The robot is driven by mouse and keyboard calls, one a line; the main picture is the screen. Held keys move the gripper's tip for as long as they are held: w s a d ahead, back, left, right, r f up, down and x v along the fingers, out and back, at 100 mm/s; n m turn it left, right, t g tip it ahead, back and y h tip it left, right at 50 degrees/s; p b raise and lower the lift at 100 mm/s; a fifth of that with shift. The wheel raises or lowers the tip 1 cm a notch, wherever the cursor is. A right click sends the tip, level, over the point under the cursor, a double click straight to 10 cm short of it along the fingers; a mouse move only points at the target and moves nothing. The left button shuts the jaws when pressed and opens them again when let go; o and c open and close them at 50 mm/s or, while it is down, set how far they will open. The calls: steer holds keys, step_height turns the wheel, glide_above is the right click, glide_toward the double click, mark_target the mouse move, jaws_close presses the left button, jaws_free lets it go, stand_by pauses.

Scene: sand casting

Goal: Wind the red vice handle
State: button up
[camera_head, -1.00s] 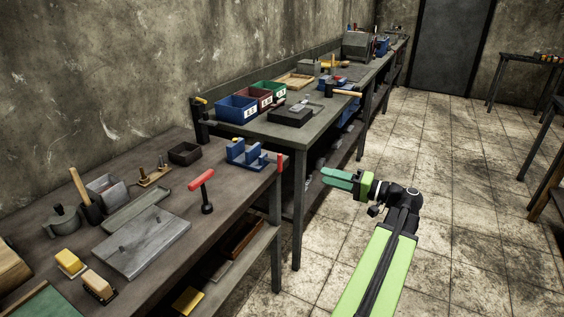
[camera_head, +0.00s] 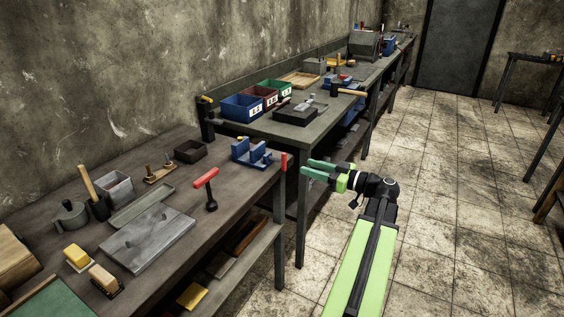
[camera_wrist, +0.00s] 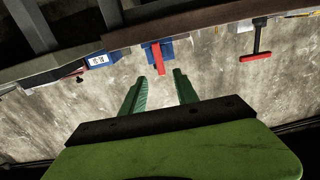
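The blue vice (camera_head: 252,152) stands at the right end of the near bench. Its red handle (camera_head: 284,162) is a short upright bar at the bench's right edge. In the wrist view the red handle (camera_wrist: 158,57) hangs in front of the blue vice body, just beyond the fingertips and between their lines. My gripper (camera_head: 304,169) has green fingers and is to the right of the handle, apart from it. In the wrist view my gripper (camera_wrist: 155,78) has its fingers spread with nothing between them.
A red-topped T-shaped tool (camera_head: 206,179) stands on the near bench (camera_head: 165,272), left of the vice. A farther bench (camera_head: 300,138) carries a blue bin (camera_head: 240,107) and other bins. Open tiled floor (camera_head: 440,170) lies to the right.

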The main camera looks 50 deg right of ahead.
mark_target(286, 161)
steer(key=x, duration=1)
steer(key=shift+c, duration=0.3)
jaws_close()
steer(key=shift+a, duration=0.65)
steer(key=shift+d+f, duration=0.1)
steer(key=shift+d, duration=0.55)
